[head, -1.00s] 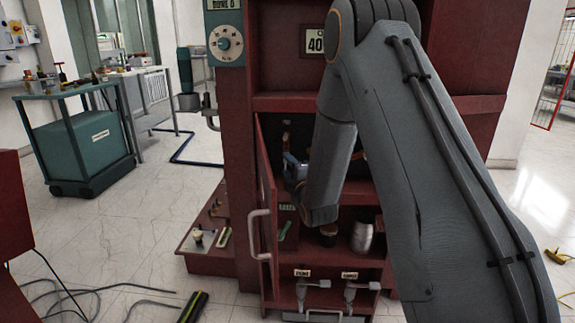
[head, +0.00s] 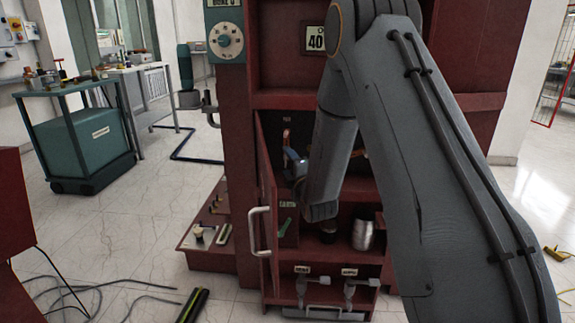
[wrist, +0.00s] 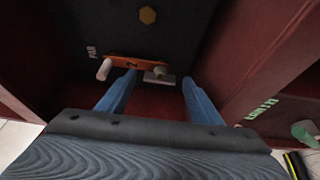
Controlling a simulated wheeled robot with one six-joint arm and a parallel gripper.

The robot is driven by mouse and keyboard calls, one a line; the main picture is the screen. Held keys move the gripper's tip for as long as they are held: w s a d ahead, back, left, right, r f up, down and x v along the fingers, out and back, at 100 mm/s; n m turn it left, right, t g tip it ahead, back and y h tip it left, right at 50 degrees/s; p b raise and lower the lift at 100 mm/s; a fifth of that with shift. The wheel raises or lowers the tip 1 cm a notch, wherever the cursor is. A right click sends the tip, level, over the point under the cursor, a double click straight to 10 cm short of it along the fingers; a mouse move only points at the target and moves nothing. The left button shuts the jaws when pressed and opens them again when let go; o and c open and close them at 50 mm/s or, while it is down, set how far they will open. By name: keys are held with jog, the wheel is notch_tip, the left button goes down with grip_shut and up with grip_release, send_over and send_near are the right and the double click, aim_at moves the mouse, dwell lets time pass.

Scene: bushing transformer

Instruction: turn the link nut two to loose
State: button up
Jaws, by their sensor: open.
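A copper-orange link bar (wrist: 135,62) marked 2 is fixed to the dark back panel in the wrist view. A pale post (wrist: 104,69) stands at its left end, and a grey nut-like piece (wrist: 158,75) is at its right end. My gripper (wrist: 160,78) is open, with its blue fingers apart on either side of the right end of the bar. I cannot tell whether they touch anything. In the head view my gripper (head: 294,160) reaches into the red cabinet, near a copper piece (head: 287,137); my forearm hides much of the inside.
Red cabinet walls stand close on both sides. The cabinet door (head: 266,215) is open at the left. A metal can (head: 362,235) stands on the lower shelf, and a green-handled item (head: 285,227) is near the door.

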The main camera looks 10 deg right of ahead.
jog(key=s, duration=0.7)
jog(key=shift+s+d, duration=0.3)
jog(key=shift+s, duration=0.1)
